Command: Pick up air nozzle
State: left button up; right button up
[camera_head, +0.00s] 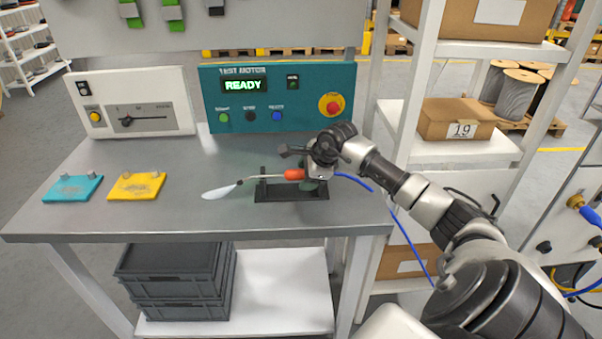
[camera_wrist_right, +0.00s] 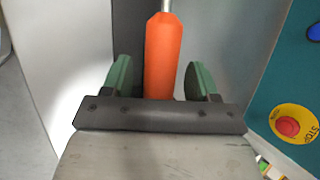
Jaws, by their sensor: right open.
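The air nozzle has an orange handle (camera_head: 294,175), a thin metal tube and a pale flared tip (camera_head: 219,192). It lies across a black stand (camera_head: 291,194) on the bench, with a blue hose leading away to the right. My right gripper (camera_head: 310,172) is at the handle's right end, above the stand. In the right wrist view, the orange handle (camera_wrist_right: 163,55) lies between the two green finger pads of my right gripper (camera_wrist_right: 162,80). Gaps show on both sides of the handle, so the gripper is open around it. My left gripper is out of view.
A teal test panel (camera_head: 277,98) with a red button stands behind the stand. A white panel (camera_head: 131,103) stands at the back left. A teal plate (camera_head: 72,188) and a yellow plate (camera_head: 137,186) lie on the grey bench (camera_head: 120,220). White shelving stands at the right.

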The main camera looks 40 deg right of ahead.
jog(key=shift+s, duration=0.1)
jog(key=shift+c, duration=0.2)
jog(key=c, duration=1)
jog(key=shift+r, duration=0.15)
jog(key=r+b, duration=0.1)
jog(key=r, duration=0.3)
jog(key=shift+d+b, duration=0.2)
jog(key=shift+b, duration=0.15)
jog(key=s+d+r+b, duration=0.5)
jog(key=s+d+r, duration=0.1)
jog(key=s+d, duration=0.1)
jog(key=shift+s+d+r+b, duration=0.2)
jog(key=shift+d+r+b, duration=0.15)
jog(key=shift+d, duration=0.4)
